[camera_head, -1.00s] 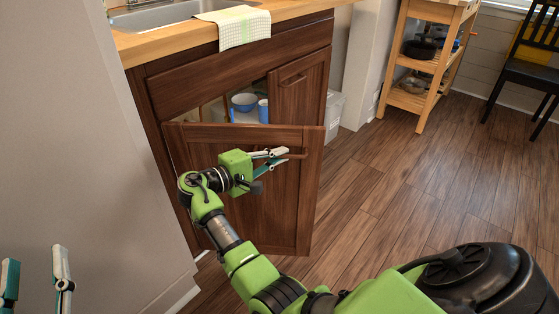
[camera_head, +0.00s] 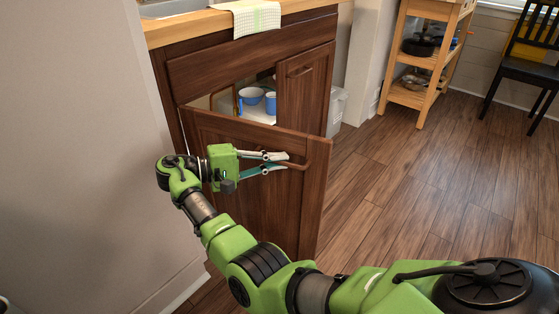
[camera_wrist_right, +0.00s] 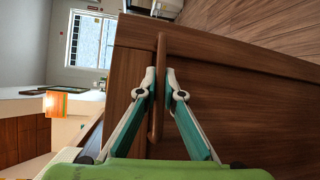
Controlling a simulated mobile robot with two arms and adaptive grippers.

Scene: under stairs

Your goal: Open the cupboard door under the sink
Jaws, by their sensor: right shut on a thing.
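The brown wooden cupboard door (camera_head: 258,195) under the sink stands partly open, swung out from its left side. Its bar handle (camera_head: 297,165) is near the door's free top edge. My right gripper (camera_head: 284,161) is shut on this handle. In the right wrist view the handle (camera_wrist_right: 160,55) runs between the two fingertips (camera_wrist_right: 162,82), across the door's face (camera_wrist_right: 235,110). My left gripper is out of the head view.
A second door (camera_head: 303,95) to the right is shut. A towel (camera_head: 256,17) hangs over the counter edge. A wooden trolley (camera_head: 407,97) stands at the back; the floor (camera_head: 420,180) between is clear.

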